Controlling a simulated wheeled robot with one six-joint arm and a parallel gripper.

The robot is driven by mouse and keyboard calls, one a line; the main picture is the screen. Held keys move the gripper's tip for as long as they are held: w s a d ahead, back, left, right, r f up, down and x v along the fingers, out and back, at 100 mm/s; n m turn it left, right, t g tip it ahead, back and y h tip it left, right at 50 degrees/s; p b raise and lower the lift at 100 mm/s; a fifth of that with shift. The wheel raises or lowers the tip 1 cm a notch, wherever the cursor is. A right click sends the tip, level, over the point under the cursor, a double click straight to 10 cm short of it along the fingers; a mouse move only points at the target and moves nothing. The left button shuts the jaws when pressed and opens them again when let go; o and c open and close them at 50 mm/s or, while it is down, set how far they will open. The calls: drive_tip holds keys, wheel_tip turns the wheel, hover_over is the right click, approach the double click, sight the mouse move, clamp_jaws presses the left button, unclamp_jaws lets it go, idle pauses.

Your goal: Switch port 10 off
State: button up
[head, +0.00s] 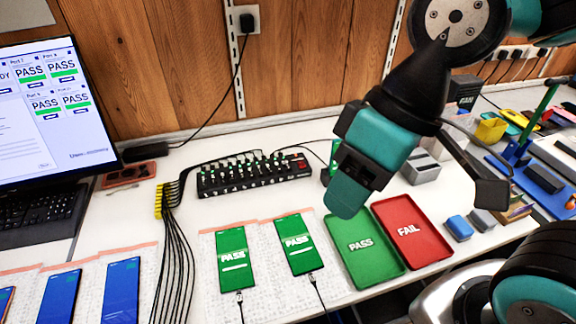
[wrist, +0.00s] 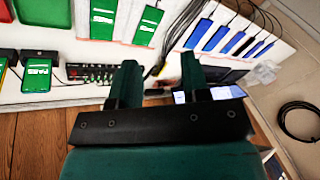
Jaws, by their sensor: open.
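The black port hub (head: 255,175) lies on the table near the wall, with a row of small switches, green lights and cables along it and a red part at its right end. Its port numbers are too small to read, so I cannot tell which switch is port 10. The hub also shows in the wrist view (wrist: 91,73), left of my fingers. My gripper (head: 352,185) is above the table, to the right of the hub and apart from it. In the wrist view my gripper (wrist: 160,78) has its two fingers apart with nothing held between them.
Two phones reading PASS (head: 234,258) (head: 295,243) lie in front of the hub. A green PASS tray (head: 364,268) and red FAIL tray (head: 412,232) are right of them. Black cables with yellow ends (head: 160,200) run left of the hub. A monitor (head: 55,110) stands far left.

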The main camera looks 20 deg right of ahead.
clamp_jaws()
idle(1.7)
